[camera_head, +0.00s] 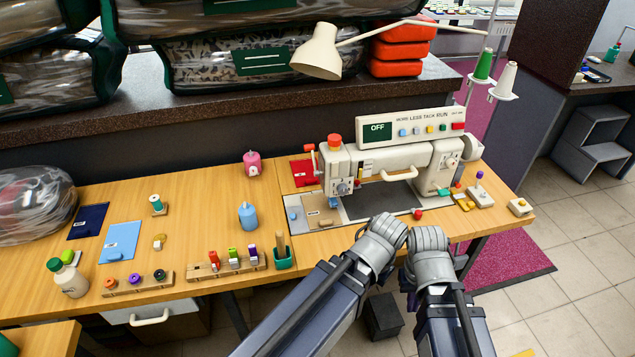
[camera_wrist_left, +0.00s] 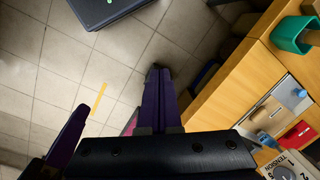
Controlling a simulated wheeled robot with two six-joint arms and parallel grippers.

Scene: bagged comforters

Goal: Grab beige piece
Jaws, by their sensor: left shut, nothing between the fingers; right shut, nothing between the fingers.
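Neither gripper touches the beige piece.
A red piece (camera_head: 303,172), a light blue piece (camera_head: 121,241) and a navy piece (camera_head: 88,221) also lie on the table. A teal cup (camera_head: 284,260), a blue bottle (camera_head: 248,216) and spool racks (camera_head: 225,264) stand left of the beige piece.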

